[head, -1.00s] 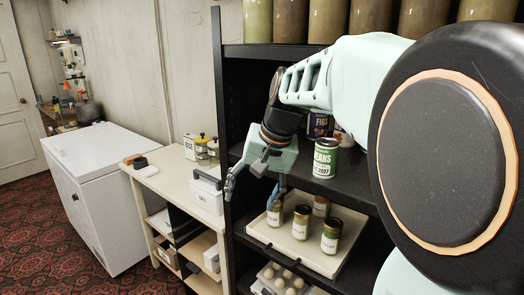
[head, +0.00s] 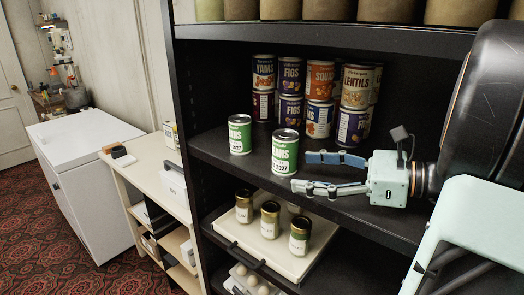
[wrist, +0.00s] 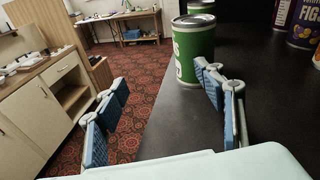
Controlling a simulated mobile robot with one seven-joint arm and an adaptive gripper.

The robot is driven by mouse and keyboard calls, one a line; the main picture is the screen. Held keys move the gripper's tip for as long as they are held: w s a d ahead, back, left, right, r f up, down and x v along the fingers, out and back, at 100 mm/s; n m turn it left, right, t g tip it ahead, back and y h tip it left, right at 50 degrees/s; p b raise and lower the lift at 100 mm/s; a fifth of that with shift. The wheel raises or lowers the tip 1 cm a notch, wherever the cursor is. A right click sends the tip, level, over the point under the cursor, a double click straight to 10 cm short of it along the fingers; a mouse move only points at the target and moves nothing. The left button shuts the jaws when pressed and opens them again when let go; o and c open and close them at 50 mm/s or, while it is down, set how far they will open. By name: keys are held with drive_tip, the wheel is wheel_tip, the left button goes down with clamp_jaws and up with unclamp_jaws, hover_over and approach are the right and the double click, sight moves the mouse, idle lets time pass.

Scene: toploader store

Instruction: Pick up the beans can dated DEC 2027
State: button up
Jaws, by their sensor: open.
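Two green beans cans stand upright on the dark shelf. The front can (head: 285,155) is close to the shelf's front edge and its label shows 2027; I cannot read the month. The other beans can (head: 240,135) stands behind it to the left, its date too small to read surely. My gripper (head: 302,172) is open and empty, just right of the front can, fingers pointing left toward it. In the wrist view, the front can (wrist: 190,50) is ahead of the fingers, nearer the right finger, with another can (wrist: 201,6) behind it. My gripper (wrist: 163,80) has nothing between its fingers there.
Stacked yams, figs, squash and lentils cans (head: 291,77) stand deeper on the shelf (head: 215,148). A tray (head: 268,247) with several jars is on the level below. The shelf's left upright (head: 183,150) is beyond the cans. A white freezer (head: 85,175) stands far left.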

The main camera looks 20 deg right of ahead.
sight(296, 150)
drive_tip(key=d+m+t, duration=0.1)
drive_tip(key=d+r+m+t, duration=0.1)
drive_tip(key=w+d, duration=0.1)
drive_tip(key=d, duration=0.1)
drive_tip(key=shift+r+m+t, duration=0.3)
drive_tip(key=shift+m+t, duration=0.1)
drive_tip(key=x, duration=0.4)
drive_tip(key=shift+w+a, duration=0.15)
drive_tip(key=shift+w, duration=0.15)
drive_tip(key=shift+w+d+f+p+x, duration=0.1)
drive_tip(key=shift+f+p+x, duration=0.05)
drive_tip(key=shift+x, duration=1.3)
drive_tip(key=shift+w+d+f+p+x, duration=0.1)
drive_tip(key=shift+f+p+x, duration=0.05)
drive_tip(key=shift+x, duration=1.25)
drive_tip(key=c, duration=1.5)
